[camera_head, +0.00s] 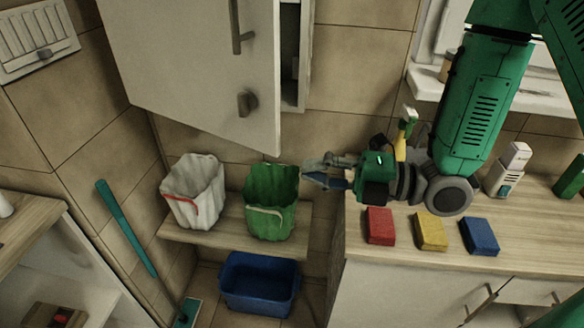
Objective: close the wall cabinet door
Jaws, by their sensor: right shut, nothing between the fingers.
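The wall cabinet door (200,62) is white, with a vertical bar handle and a small knob-like fitting below it. It stands ajar at the top left of the view, and its right edge hangs away from the narrow cabinet body (304,60). A dark gap shows between the door and the body. My right gripper (309,174) is shut and empty. It points left, below the cabinet and beside the green bin, apart from the door. My left gripper is not in view.
A white bin (194,193) and a green bin (270,203) stand on a wooden shelf (215,240), with a blue basin (257,284) below. Red (380,226), yellow (430,231) and blue (479,236) sponges lie on the counter under my right arm. A mop (127,228) leans at left.

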